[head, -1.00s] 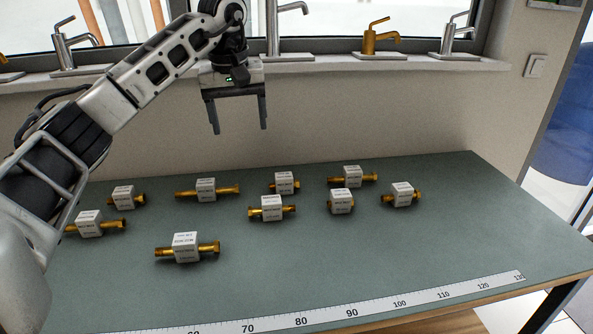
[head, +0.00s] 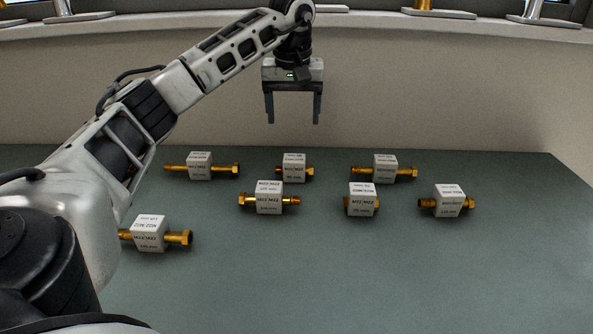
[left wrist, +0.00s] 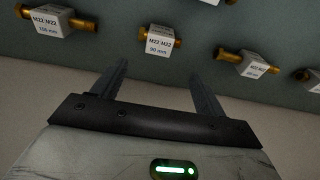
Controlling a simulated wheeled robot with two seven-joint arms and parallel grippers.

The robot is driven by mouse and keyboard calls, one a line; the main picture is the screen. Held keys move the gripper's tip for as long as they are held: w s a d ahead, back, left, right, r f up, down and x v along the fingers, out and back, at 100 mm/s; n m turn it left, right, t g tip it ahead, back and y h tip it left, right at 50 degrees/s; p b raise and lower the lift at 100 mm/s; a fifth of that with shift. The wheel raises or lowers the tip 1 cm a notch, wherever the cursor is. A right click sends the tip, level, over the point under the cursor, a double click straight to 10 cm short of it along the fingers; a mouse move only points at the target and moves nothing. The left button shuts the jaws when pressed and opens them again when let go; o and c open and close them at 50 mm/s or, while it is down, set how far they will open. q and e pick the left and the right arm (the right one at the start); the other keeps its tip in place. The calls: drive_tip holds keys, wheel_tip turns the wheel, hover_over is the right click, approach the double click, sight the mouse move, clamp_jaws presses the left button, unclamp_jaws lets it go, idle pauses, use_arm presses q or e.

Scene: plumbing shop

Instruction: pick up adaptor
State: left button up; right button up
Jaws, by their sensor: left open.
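Several brass adaptors, each with a white labelled block around its middle, lie on the table. In the head view the back row has a long adaptor (head: 199,167), a shorter adaptor (head: 294,168) and another long one (head: 385,168). In front of them lie a middle adaptor (head: 268,198), a short adaptor (head: 362,200) and a right-hand adaptor (head: 449,201). One more adaptor (head: 150,234) lies nearest, partly behind my arm. My left gripper (head: 293,115) is open, empty and pointing down above the back row. In the left wrist view its fingers (left wrist: 157,85) stand apart below an adaptor (left wrist: 162,40) marked M22.
The green-grey table (head: 330,280) is clear at the front and right. A beige wall (head: 420,100) rises behind it, with a window sill (head: 400,22) holding faucets on stands above. My left arm covers the table's left side.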

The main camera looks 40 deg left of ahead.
sight(295, 157)
use_arm(q)
drive_tip(key=f, duration=0.3)
drive_tip(key=w+f, duration=0.1)
drive_tip(key=f, duration=0.3)
drive_tip(key=a+f, duration=0.1)
drive_tip(key=f, duration=0.3)
drive_tip(key=shift+w+a+f, duration=0.1)
drive_tip(key=shift+w, duration=0.1)
drive_tip(key=c, duration=1.1)
